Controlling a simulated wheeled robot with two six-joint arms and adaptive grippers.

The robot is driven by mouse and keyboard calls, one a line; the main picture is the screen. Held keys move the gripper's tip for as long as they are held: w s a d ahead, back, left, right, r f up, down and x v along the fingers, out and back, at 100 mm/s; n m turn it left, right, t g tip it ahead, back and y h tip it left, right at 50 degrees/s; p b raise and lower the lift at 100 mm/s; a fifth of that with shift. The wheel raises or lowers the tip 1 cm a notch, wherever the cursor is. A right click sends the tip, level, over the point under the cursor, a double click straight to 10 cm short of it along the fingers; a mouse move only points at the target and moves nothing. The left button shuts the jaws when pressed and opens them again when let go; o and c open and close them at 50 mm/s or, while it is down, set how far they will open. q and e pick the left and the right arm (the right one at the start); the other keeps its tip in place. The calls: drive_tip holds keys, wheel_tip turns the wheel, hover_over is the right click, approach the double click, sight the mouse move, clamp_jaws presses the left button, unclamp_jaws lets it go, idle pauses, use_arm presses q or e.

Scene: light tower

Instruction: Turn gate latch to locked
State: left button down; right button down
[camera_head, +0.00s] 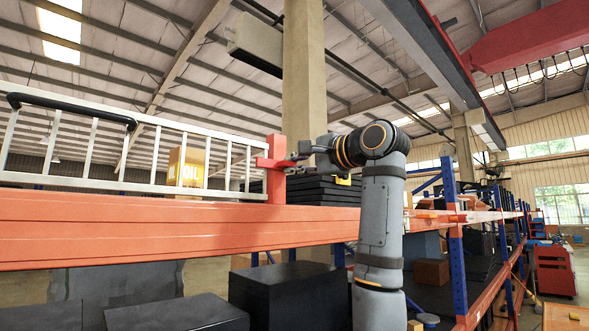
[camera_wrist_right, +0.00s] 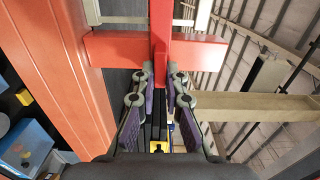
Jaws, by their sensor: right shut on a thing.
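The white barred gate (camera_head: 200,129), with a black handle along its top rail, stands on the orange shelf beam at the left in the head view. At its right end is a red latch (camera_head: 275,165) on the gate post, with a crossbar. My right gripper (camera_head: 297,160) reaches it from the right. In the right wrist view the red latch bar (camera_wrist_right: 160,50) runs down between the fingers of my right gripper (camera_wrist_right: 160,88), which is shut on it. The fingers hide part of the bar, and its exact turn is hard to read. My left gripper is not in view.
An orange beam (camera_head: 150,228) runs below the gate. A yellow oil box (camera_head: 187,167) and a dark stack (camera_head: 325,190) stand behind it. Dark boxes (camera_head: 290,295) sit lower down. A concrete column (camera_head: 304,75) rises behind the latch. Blue racks stand at right.

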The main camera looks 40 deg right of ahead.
drive_tip(key=shift+m, duration=0.3)
drive_tip(key=shift+f, duration=0.1)
drive_tip(key=c, duration=1.4)
unclamp_jaws()
drive_tip(key=shift+s+d, duration=0.1)
drive_tip(key=shift+s, duration=0.05)
drive_tip(key=s, duration=1.2)
drive_tip(key=shift+d, duration=0.45)
drive_tip(key=shift+w, duration=0.1)
